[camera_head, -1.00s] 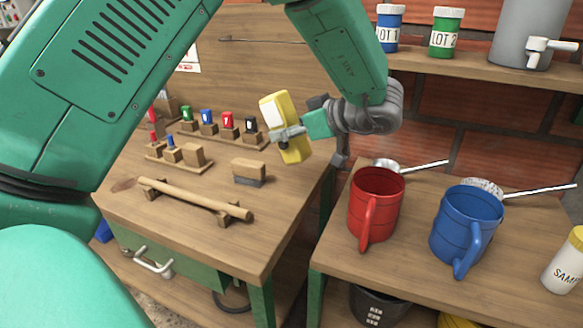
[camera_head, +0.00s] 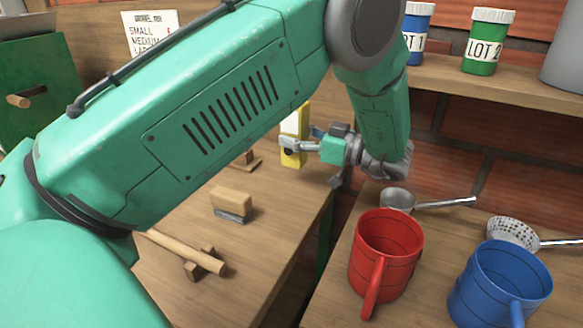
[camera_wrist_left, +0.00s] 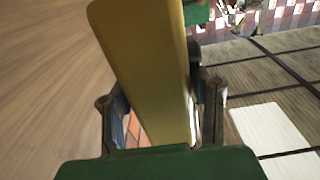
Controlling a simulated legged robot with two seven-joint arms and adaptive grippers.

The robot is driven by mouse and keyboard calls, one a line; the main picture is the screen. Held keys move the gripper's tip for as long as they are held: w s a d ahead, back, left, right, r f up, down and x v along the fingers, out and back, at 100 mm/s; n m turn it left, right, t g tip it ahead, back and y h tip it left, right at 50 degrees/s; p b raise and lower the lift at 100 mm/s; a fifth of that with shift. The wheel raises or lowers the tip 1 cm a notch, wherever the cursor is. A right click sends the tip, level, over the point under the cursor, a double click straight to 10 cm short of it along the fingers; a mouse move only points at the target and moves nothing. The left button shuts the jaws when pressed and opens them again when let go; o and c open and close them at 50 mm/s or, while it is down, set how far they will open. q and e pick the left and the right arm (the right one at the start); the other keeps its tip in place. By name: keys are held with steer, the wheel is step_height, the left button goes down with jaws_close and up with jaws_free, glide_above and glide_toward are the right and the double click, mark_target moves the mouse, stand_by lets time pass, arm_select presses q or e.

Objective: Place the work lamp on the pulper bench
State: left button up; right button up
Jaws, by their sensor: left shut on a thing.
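The work lamp (camera_head: 301,122) is a yellow block with a pale panel, held nearly upright above the back right part of the left wooden bench (camera_head: 262,235). My left gripper (camera_head: 292,146) is shut on the lamp, with fingers across its lower half. In the left wrist view the lamp's yellow body (camera_wrist_left: 150,70) fills the space between the two fingers. My left forearm hides part of the lamp's surroundings and much of the bench's back. I cannot tell whether the lamp's lower end touches the bench. My right gripper is not in view.
A wooden brush (camera_head: 231,203) and a wooden-handled tool on rests (camera_head: 186,252) lie on the left bench. The right bench holds a red jug (camera_head: 386,255), a blue jug (camera_head: 500,288), a ladle (camera_head: 398,201) and a strainer (camera_head: 513,233). Bare wood lies right of the brush.

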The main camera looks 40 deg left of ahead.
mark_target(304, 163)
arm_select(q)
steer(key=f, duration=0.2)
steer(key=shift+a+f, duration=0.35)
steer(key=shift+f, duration=0.05)
steer(key=shift+d+f, duration=0.2)
steer(key=shift+d, duration=0.05)
steer(key=d+f, duration=0.2)
steer(key=f, duration=0.1)
steer(key=shift+b, duration=0.35)
steer(key=shift+a, duration=0.5)
steer(key=o, duration=1.3)
steer(key=shift+a+f, duration=0.15)
steer(key=shift+a, duration=0.25)
steer(key=shift+o, duration=0.2)
steer(key=shift+d, duration=0.45)
steer(key=v, duration=1.2)
steer(key=shift+a, duration=0.1)
